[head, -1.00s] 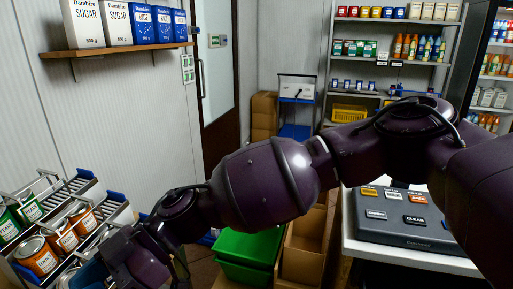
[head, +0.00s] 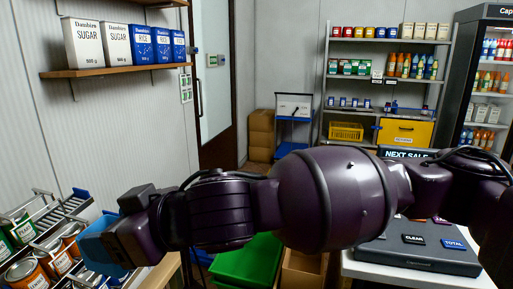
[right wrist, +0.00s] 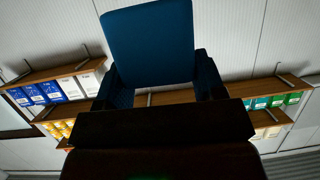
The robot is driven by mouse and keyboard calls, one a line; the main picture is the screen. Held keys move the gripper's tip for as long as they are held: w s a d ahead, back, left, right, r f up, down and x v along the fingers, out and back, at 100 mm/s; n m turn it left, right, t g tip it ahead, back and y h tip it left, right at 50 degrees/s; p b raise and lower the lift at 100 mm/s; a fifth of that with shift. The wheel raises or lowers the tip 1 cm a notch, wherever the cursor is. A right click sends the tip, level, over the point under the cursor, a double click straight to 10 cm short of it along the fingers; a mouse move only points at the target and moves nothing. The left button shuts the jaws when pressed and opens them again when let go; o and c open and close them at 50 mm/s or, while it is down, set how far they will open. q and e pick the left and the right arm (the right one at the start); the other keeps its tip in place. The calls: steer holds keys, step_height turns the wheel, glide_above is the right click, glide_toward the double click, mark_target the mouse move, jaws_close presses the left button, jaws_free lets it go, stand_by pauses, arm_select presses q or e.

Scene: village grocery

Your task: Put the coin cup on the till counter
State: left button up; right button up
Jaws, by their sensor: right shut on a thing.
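My right gripper (head: 118,240) is at the lower left of the head view, beside the can rack. It is shut on a blue, flared object that I take for the coin cup (head: 92,248). The cup also shows between the fingers in the right wrist view (right wrist: 150,42); its inside is not visible. The white till counter (head: 385,274) is at the lower right of the head view, apart from the gripper, and bears a dark till with large keys (head: 430,255). My right arm hides part of it. My left gripper is not in view.
A rack of cans (head: 40,238) stands at lower left. A wall shelf (head: 115,70) holds sugar and rice packs above it. A green crate (head: 235,268) and cardboard boxes (head: 303,265) stand between rack and counter. Stocked shelves and a drinks fridge (head: 490,70) are behind.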

steer(key=w+d+f+m+t+h, duration=0.2)
steer(key=w+d+m+t+h, duration=0.25)
steer(key=d, duration=0.65)
steer(key=w+d+f+m+t+h, duration=0.35)
steer(key=w+d+m+t, duration=0.2)
steer(key=d, duration=0.45)
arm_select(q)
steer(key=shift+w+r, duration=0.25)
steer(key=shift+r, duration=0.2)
arm_select(e)
steer(key=s+d+f+m+h, duration=0.2)
steer(key=s+d+f, duration=0.1)
steer(key=d+f, duration=0.5)
steer(key=s+d+f+m+h, duration=0.2)
steer(key=d+f+m+h, duration=0.1)
steer(key=d+f, duration=0.6)
steer(key=shift+s+d+f+t+h, duration=0.15)
steer(key=shift+s+d+t+h, duration=0.2)
steer(key=shift+d, duration=0.45)
